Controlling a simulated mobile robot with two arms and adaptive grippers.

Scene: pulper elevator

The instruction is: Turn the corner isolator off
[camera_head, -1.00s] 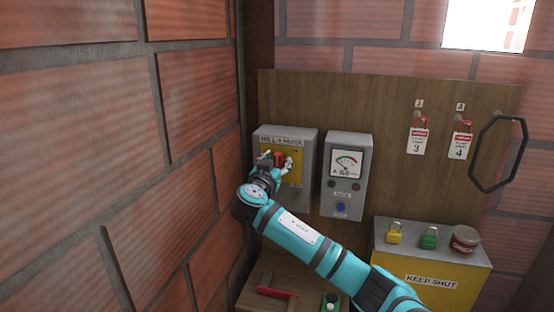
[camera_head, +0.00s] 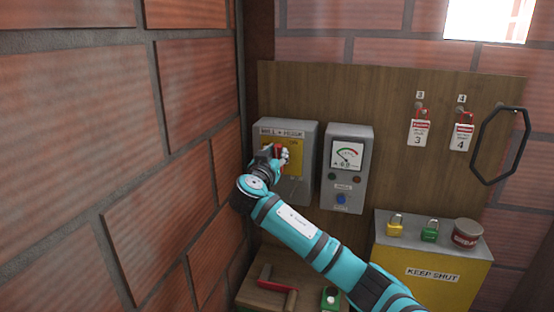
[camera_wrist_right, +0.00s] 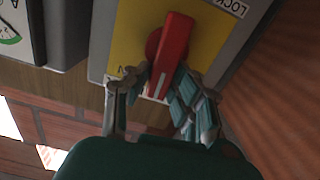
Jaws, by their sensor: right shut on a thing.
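The corner isolator is a grey box (camera_head: 304,165) with a yellow plate and a label starting "MILL", mounted on the wooden board beside the brick corner. In the right wrist view its red handle (camera_wrist_right: 174,42) stands out from the yellow plate (camera_wrist_right: 207,45). My right gripper (camera_wrist_right: 163,88) is shut on the red handle, with a finger on each side. In the head view the gripper (camera_head: 281,155) covers most of the handle, so its exact position is hard to read there. My left gripper is not in view.
A grey meter box (camera_head: 348,190) with a dial and buttons stands close right of the isolator. The brick wall (camera_head: 130,150) is close on the left. A yellow box (camera_head: 410,276) with padlocks and a tin is at lower right. Tags 3 and 4 hang above.

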